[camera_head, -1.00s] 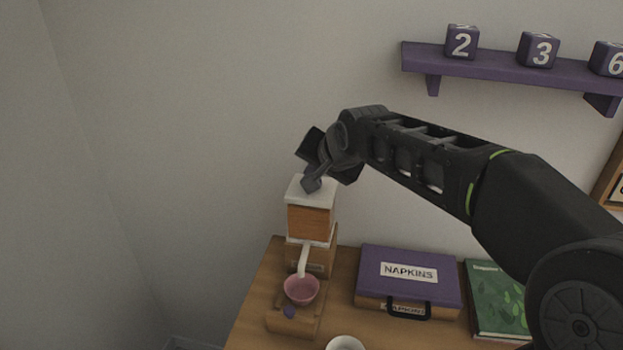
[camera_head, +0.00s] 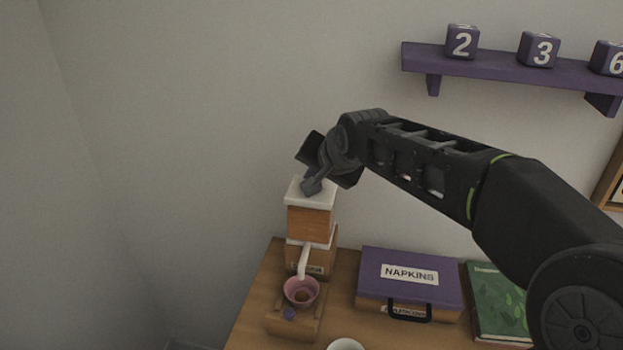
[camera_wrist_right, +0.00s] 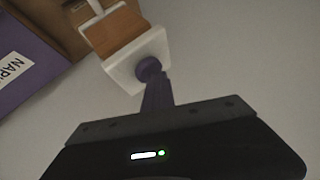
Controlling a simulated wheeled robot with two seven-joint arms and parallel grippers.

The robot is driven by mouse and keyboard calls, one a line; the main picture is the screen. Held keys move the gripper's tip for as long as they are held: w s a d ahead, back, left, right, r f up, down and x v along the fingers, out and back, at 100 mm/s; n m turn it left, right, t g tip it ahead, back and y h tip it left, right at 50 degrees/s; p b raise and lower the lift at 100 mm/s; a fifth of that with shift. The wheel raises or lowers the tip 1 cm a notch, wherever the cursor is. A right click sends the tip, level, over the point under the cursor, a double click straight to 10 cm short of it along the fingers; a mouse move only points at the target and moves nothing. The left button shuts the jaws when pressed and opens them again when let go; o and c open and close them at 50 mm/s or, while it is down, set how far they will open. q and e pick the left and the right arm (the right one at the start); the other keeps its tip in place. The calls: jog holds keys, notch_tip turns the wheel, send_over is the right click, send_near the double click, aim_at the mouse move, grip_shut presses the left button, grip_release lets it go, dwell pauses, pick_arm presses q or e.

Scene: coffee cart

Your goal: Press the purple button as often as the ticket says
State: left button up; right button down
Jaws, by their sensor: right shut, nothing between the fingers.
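A dispenser with an orange-brown body (camera_head: 310,224) and a white top (camera_head: 296,191) stands at the table's back left. In the right wrist view, a round purple button (camera_wrist_right: 149,66) sits on the white top (camera_wrist_right: 122,74). My right gripper (camera_head: 312,187) is shut and empty, its tip down at the white top. In the wrist view its fingers (camera_wrist_right: 157,96) meet the button or nearly so; contact is unclear. The gripper hides the button in the head view. A pink cup (camera_head: 301,286) under the white spout (camera_head: 303,261) holds something brown. No readable ticket shows. My left gripper is not in view.
A purple napkins box (camera_head: 410,268) and a green book (camera_head: 497,300) lie right of the dispenser. A white cup (camera_head: 345,343) is at the bottom edge. A purple shelf (camera_head: 500,70) with number blocks is above.

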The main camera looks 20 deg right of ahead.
jog(key=shift+r+p, duration=0.65)
jog(key=shift+r, duration=0.45)
jog(key=shift+r+p, duration=1.6)
jog(key=shift+r, duration=0.95)
jog(key=shift+a, duration=0.1)
dwell(0.3)
